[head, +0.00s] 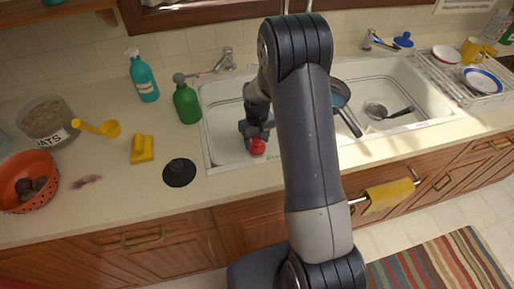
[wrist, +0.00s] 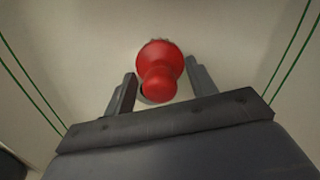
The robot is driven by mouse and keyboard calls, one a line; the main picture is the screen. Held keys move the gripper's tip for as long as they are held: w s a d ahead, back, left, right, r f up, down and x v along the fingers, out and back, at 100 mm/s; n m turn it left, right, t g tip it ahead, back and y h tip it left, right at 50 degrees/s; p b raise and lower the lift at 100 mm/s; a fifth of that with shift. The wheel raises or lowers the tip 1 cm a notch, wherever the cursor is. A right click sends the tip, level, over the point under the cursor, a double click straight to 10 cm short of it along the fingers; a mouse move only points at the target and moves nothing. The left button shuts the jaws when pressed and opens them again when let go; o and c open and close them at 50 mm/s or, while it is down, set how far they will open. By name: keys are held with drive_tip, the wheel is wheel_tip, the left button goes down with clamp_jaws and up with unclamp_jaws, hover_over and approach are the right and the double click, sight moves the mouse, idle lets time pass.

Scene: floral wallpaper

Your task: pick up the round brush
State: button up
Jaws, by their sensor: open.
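The round brush, a red knob-shaped thing (head: 257,146), sits in the left basin of the sink, near its front. In the wrist view the red brush (wrist: 160,68) shows its round knob toward the camera, with a thin dark edge at its far side. My gripper (head: 257,138) is just above and behind it in the head view. In the wrist view my gripper (wrist: 160,82) is open, with one finger on each side of the red knob. I see a gap at the right finger; whether the left finger touches it I cannot tell.
The white sink (head: 222,152) has basin walls around my gripper. A green soap bottle (head: 187,104) stands just left of it. A black stopper (head: 179,172) and a yellow brush or sponge (head: 142,149) lie on the counter.

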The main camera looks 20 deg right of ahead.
drive_tip(key=c, duration=1.1)
wheel_tip(320, 180, up, 10)
drive_tip(key=shift+r+b, duration=0.1)
drive_tip(key=shift+b, duration=0.45)
drive_tip(key=o, duration=0.4)
drive_tip(key=shift+c, duration=1.3)
